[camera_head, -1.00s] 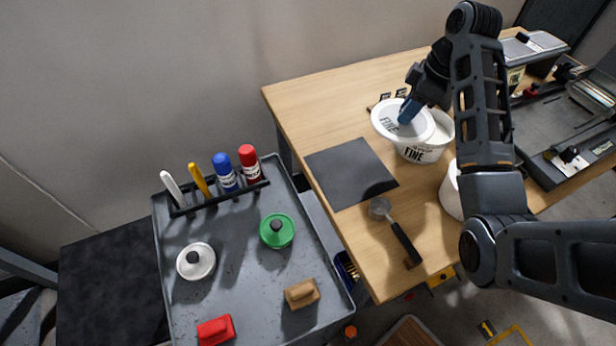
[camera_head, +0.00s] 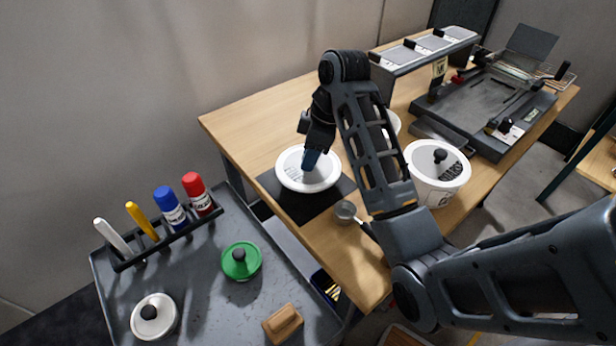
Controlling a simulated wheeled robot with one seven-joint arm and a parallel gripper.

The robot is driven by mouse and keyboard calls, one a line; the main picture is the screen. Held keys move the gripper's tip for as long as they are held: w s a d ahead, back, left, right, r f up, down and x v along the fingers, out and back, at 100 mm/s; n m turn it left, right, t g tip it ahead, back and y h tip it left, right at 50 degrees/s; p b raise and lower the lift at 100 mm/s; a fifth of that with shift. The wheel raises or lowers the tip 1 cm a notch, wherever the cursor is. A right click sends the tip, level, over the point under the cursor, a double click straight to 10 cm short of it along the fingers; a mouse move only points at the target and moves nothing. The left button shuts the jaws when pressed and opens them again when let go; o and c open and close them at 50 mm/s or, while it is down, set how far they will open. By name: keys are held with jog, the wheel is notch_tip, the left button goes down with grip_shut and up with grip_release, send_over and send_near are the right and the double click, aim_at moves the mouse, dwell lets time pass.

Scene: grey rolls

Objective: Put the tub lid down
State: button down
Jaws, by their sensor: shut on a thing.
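The white tub lid (camera_head: 296,181) is over the dark square mat (camera_head: 323,206) on the wooden table. My gripper (camera_head: 310,164) is shut on the lid at its middle. Whether the lid touches the mat or hangs just above it I cannot tell. The open tub (camera_head: 394,123) stands behind my arm, mostly hidden by it. A second white tub (camera_head: 437,186) with its own lid and a black knob stands to the right.
A metal scoop (camera_head: 347,211) lies at the mat's right edge, partly behind my arm. A printing press (camera_head: 490,115) stands at the back right.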

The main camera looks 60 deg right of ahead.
jog(key=shift+w+a+f, duration=0.1)
jog(key=shift+a+f, duration=0.05)
jog(key=shift+a, duration=0.15)
jog(key=shift+f, duration=2)
jog(key=shift+f, duration=0.1)
jog(key=c, duration=0.8)
grip_release()
